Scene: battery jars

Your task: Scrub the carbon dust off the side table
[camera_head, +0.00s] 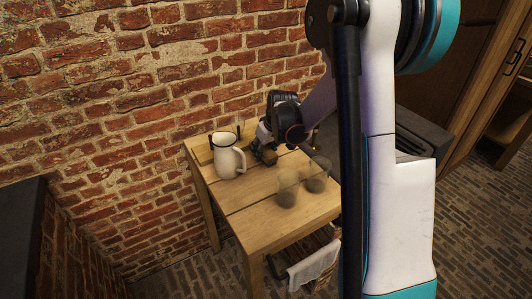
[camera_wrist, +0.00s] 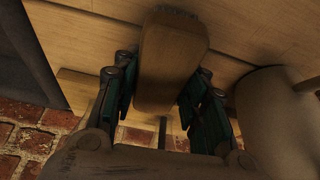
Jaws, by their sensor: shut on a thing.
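The side table (camera_head: 262,222) is pale wood and stands against the brick wall. My gripper (camera_head: 266,144) is low over its back part. In the wrist view, my gripper (camera_wrist: 163,82) has a finger on each side of a wooden-backed brush (camera_wrist: 172,60) and is shut on it. The brush also shows in the head view (camera_head: 268,157), at or just above the tabletop; contact cannot be told. Two hazy grey-brown rounded shapes, (camera_head: 287,190) and (camera_head: 316,178), are on the table to the right of the brush. I cannot tell whether they are dust or clear jars.
A cream pitcher (camera_head: 228,158) stands close left of my gripper; it looms at the right in the wrist view (camera_wrist: 275,120). A lower shelf holds a pale cloth (camera_head: 312,264). A dark grey unit (camera_head: 412,135) stands to the right.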

